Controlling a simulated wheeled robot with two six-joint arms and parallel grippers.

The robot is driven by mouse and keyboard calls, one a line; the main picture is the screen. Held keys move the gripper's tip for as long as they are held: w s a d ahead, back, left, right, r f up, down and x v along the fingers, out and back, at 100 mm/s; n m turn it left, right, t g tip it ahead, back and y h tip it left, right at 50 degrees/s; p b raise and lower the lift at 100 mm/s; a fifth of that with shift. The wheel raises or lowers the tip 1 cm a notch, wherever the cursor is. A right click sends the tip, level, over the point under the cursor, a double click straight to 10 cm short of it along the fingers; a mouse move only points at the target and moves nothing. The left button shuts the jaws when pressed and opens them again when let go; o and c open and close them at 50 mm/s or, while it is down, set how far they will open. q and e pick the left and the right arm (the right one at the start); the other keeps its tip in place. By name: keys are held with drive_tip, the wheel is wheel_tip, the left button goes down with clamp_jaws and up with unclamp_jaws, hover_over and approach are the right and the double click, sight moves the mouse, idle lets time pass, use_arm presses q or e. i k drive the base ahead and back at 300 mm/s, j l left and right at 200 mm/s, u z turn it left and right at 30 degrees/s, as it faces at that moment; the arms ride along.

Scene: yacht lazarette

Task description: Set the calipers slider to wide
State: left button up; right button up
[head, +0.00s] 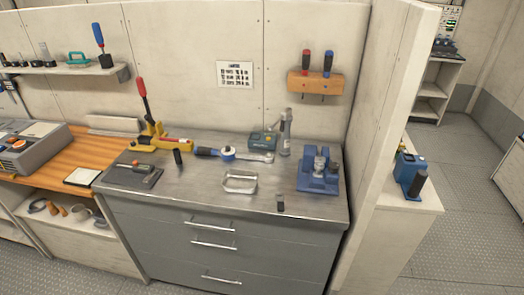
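I cannot pick out the calipers for certain. A dark flat tool or tray (134,176) with a small orange-and-green handled piece on it lies at the left end of the metal bench top (215,200). A dark narrow tool (11,88) hangs at the far left edge of the view and is partly cut off. Both are too small for me to make out a slider or its position. Neither of my grippers is in view.
The bench top also holds a yellow-and-red lever tool (158,138), a blue-handled ratchet (228,153), a metal loop handle (240,183), a grey bottle (286,135) and a blue fixture (318,176). A partition (385,120) closes its right side.

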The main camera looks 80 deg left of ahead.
sight(139, 168)
drive_tip(key=u, duration=3.9)
